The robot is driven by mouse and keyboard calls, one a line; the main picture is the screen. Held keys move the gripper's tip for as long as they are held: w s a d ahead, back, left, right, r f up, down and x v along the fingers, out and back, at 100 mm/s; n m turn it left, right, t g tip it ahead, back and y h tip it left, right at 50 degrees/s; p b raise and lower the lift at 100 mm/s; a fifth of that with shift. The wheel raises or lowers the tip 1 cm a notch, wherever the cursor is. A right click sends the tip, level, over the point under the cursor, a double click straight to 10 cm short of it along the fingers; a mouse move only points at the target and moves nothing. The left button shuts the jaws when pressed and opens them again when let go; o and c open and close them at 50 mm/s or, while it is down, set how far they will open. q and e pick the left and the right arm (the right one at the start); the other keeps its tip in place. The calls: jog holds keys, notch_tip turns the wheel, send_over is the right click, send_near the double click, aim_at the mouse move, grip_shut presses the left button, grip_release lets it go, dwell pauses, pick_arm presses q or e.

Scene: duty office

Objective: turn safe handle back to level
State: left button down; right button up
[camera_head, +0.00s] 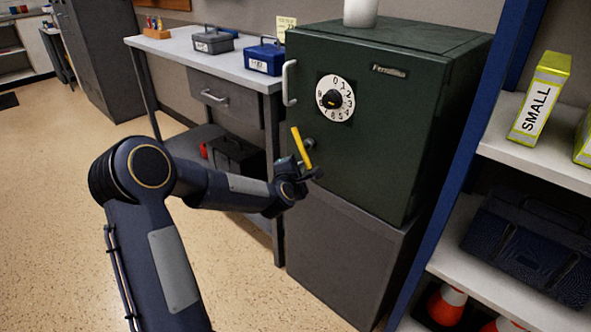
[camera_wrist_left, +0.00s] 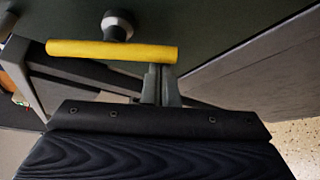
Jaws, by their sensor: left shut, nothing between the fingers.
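The dark green safe (camera_head: 365,110) stands on a grey cabinet. Its yellow handle (camera_head: 300,146) is on the door front below the dial and stands steeply tilted, upper end leaning left. The handle also shows in the left wrist view (camera_wrist_left: 110,51), in front of a dark round hub (camera_wrist_left: 118,25). My left gripper (camera_head: 316,173) is at the handle's lower end. In the left wrist view its fingers (camera_wrist_left: 161,76) are shut with nothing between them, close to the handle's right end. I cannot tell whether they touch it. My right gripper is in neither view.
A white numbered dial (camera_head: 335,98) and a pale door pull (camera_head: 289,83) are on the safe. A workbench (camera_head: 170,45) with a blue box (camera_head: 264,58) stands left. A blue-framed shelf (camera_head: 500,140) stands close on the right. Open floor lies left.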

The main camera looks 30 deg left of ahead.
aim_at(309, 165)
pick_arm(q)
jog(key=shift+s+d+r+n+g+h, duration=0.1)
jog(key=shift+d+r+n+g+h, duration=0.1)
jog(key=shift+d+n+g+h, duration=0.25)
dwell(0.7)
jog(key=n+h, duration=0.1)
jog(key=d+r+n+g+h+p, duration=0.1)
jog(key=n, duration=0.1)
jog(key=shift+s+d+r+h, duration=0.1)
jog(key=shift+d+r+h, duration=0.1)
jog(key=shift+r+h, duration=0.05)
jog(key=shift+d+r+n+h+p, duration=0.3)
jog(key=shift+r+n+h+p, duration=0.2)
jog(key=shift+n+h+p, duration=0.3)
jog(key=shift+s+d+r+n+g+h+p, duration=0.15)
jog(key=shift+r+n+g+h+p, duration=0.3)
jog(key=shift+n+h+p, duration=0.45)
